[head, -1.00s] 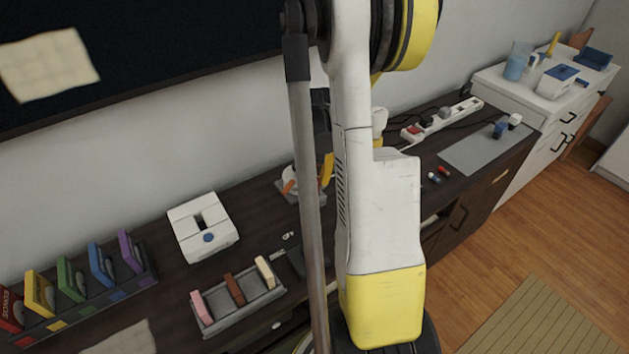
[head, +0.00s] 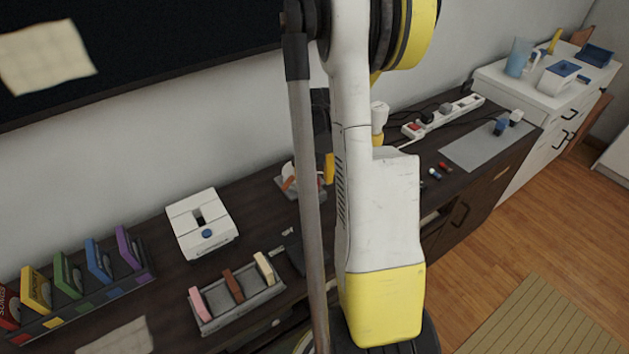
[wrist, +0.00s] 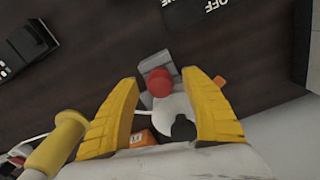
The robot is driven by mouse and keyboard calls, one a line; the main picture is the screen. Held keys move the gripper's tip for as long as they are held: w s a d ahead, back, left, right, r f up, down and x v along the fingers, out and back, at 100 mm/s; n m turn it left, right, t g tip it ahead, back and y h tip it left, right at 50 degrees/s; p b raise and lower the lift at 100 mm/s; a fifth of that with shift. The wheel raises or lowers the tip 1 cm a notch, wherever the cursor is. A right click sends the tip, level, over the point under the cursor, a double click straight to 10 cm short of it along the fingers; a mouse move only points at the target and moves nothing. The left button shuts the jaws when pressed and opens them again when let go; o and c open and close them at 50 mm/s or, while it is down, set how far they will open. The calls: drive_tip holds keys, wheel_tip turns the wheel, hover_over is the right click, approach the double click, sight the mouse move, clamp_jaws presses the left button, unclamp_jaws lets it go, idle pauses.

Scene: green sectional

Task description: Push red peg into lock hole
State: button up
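In the wrist view a round red peg end (wrist: 160,82) shows in front of a grey block (wrist: 154,64). Just below it is a white rounded part with a black keyhole-shaped mark (wrist: 182,127). My gripper (wrist: 160,78) has its two yellow fingers apart, one on each side of the red peg, with visible gaps. How deep the peg sits in any hole cannot be told. In the head view the white and orange device (head: 288,182) stands on the dark cabinet, partly hidden by my arm. A yellow finger of my gripper (head: 329,168) shows beside it.
Left on the cabinet (head: 160,282) are a white box (head: 202,224), a grey rack (head: 240,308) and a row of coloured cases (head: 68,275). Right are a power strip (head: 440,117), small pegs (head: 440,170) and a grey mat (head: 475,148). An orange block (wrist: 142,138) is near the fingers.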

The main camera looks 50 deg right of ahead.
drive_tip(key=shift+r, duration=0.1)
wheel_tip(320, 180, up, 12)
idle(0.4)
idle(0.4)
drive_tip(key=s+a+r+n+t, duration=0.1)
drive_tip(key=a+r+n+t, duration=0.1)
drive_tip(key=a, duration=0.9)
drive_tip(key=s+a+r+n+t, duration=0.1)
drive_tip(key=a+r+n+t, duration=0.1)
drive_tip(key=a, duration=0.9)
drive_tip(key=s+a+r+n+t, duration=0.1)
drive_tip(key=a+r+n+t, duration=0.1)
drive_tip(key=a, duration=0.9)
drive_tip(key=shift+s+a+r+t, duration=0.25)
drive_tip(key=shift+s+r+t, duration=0.1)
drive_tip(key=shift+r+t, duration=0.15)
